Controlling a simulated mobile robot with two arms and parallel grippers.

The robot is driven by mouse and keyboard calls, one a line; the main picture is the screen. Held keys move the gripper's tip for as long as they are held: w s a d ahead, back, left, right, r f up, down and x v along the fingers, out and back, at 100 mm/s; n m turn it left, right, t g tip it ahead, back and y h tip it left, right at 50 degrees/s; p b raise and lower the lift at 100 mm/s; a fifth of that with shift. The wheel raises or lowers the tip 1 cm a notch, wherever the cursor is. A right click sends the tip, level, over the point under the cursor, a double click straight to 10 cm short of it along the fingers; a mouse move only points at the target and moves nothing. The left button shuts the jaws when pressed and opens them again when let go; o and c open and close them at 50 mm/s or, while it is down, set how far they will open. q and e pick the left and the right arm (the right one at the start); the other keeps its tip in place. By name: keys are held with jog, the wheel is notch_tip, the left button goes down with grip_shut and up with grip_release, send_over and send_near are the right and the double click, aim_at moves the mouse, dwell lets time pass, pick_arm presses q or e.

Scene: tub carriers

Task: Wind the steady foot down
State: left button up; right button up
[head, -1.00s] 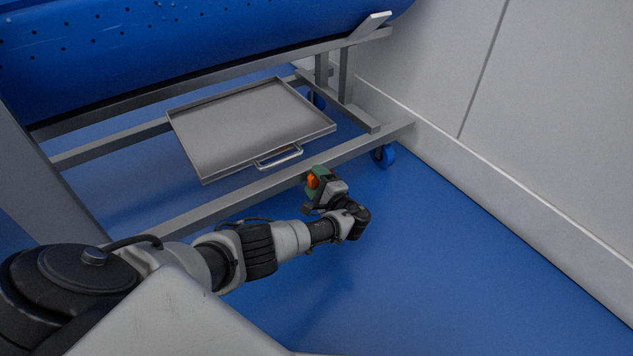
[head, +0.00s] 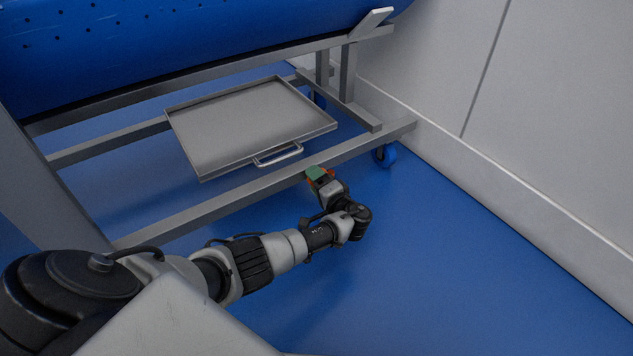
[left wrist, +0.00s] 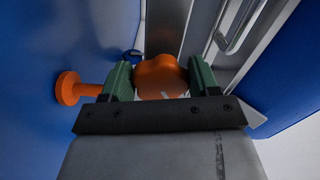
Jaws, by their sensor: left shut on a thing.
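An orange lobed knob (left wrist: 160,78) sits between the green fingers of my left gripper (left wrist: 158,82) in the left wrist view, and the gripper is shut on it. In the head view my left gripper (head: 318,177) is at the front rail of the carrier frame, and its fingers hide most of the knob. An orange round foot (left wrist: 68,88) on a short stem shows left of the fingers in the left wrist view, toward the blue floor. The gripper hides the rest of the stem. I cannot tell whether the foot touches the floor. My right gripper is not in view.
The grey frame's front rail (head: 230,205) runs below the blue tub (head: 200,45). A metal tray (head: 240,125) with a handle (head: 278,155) sits behind the rail. A blue castor (head: 384,155) stands at the right, near the white wall (head: 540,130). The floor in front is clear.

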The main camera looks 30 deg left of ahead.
pick_arm(q)
jog(key=shift+s+f, duration=0.1)
jog(key=o, duration=0.9)
jog(key=shift+d, duration=0.15)
jog(key=shift+p+v, duration=2.45)
jog(key=shift+v, duration=2.85)
